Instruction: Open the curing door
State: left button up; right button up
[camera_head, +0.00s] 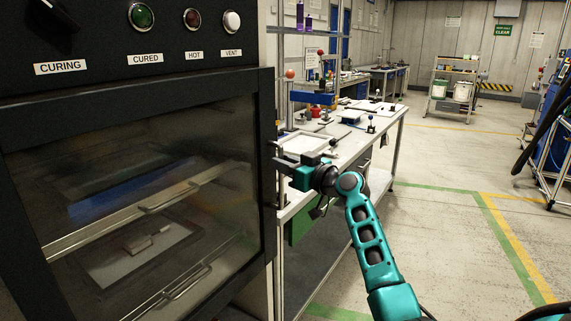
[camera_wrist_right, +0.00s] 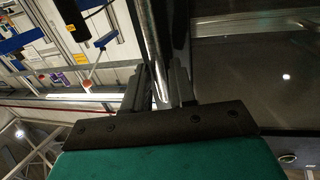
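The curing door (camera_head: 140,190) is a dark-framed glass door on the black cabinet at the left of the head view. It looks closed. Behind the glass are racks with a blue panel and a pale tray. An upright metal handle (camera_wrist_right: 152,40) runs down between the fingers in the right wrist view. My right gripper (camera_head: 284,162) is at the door's right edge, its fingers close on both sides of the handle, and it looks shut on it. The fingertips are partly hidden in the head view. My left gripper is not in view.
The control panel (camera_head: 150,45) above the door has a knob, lamps and a white button. A workbench (camera_head: 345,150) with tools stands close behind my right gripper. Open floor (camera_head: 440,230) lies to the right, with a shelf cart (camera_head: 453,88) at the back.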

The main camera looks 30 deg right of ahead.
grip_shut()
dwell(0.4)
